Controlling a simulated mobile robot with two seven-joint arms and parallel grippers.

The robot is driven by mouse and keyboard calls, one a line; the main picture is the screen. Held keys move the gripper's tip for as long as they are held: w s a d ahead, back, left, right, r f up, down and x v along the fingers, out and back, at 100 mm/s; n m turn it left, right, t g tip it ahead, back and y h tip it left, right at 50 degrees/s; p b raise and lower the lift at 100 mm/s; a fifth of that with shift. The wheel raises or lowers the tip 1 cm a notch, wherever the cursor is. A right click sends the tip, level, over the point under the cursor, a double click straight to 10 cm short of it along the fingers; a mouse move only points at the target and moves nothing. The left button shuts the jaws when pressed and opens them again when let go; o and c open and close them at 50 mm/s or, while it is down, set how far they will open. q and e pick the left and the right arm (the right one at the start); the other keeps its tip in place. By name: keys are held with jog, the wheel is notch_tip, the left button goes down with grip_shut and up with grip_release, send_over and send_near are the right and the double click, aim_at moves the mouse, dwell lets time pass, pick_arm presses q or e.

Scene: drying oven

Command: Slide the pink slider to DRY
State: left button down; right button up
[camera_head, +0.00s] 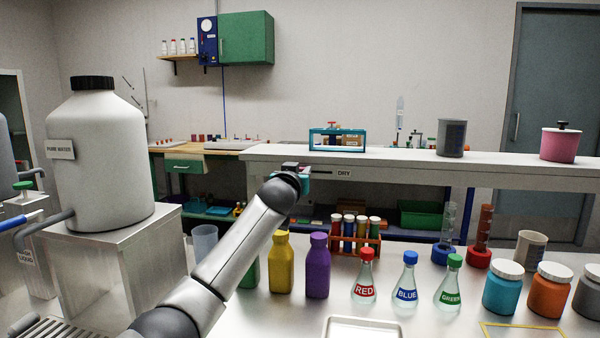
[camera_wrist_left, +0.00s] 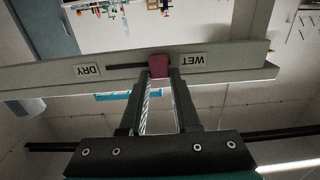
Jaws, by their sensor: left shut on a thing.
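The pink slider (camera_wrist_left: 158,66) shows in the left wrist view, on the front edge of the raised shelf. It sits in a dark slot (camera_wrist_left: 124,67), at the end beside the WET label (camera_wrist_left: 193,60). The DRY label (camera_wrist_left: 87,71) is at the slot's other end, on the left of that picture; it also shows in the head view (camera_head: 344,173). My left gripper (camera_wrist_left: 159,75) is shut on the slider, one finger at each side. In the head view my own arm hides the slider and fingertips. My right gripper is not in view.
The long shelf (camera_head: 400,163) carries a grey cup (camera_head: 451,138) and a pink pot (camera_head: 561,145). Below, the bench holds purple (camera_head: 317,268) and yellow bottles (camera_head: 281,265), a tube rack (camera_head: 355,240) and labelled flasks (camera_head: 405,285). A large white tank (camera_head: 98,160) stands left.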

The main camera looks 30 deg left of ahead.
pick_arm(q)
jog(key=shift+d, duration=0.1)
dwell(0.7)
jog(key=d, duration=0.2)
jog(key=w+d+p, duration=0.1)
jog(key=d, duration=0.2)
jog(key=shift+w+d, duration=0.3)
jog(key=shift+d, duration=0.2)
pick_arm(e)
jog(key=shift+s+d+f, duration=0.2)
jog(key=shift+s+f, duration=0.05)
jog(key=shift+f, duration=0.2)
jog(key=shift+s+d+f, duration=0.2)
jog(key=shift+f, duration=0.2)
pick_arm(q)
jog(key=c, duration=0.6)
grip_release()
jog(key=shift+d, duration=0.1)
jog(key=shift+c, duration=0.2)
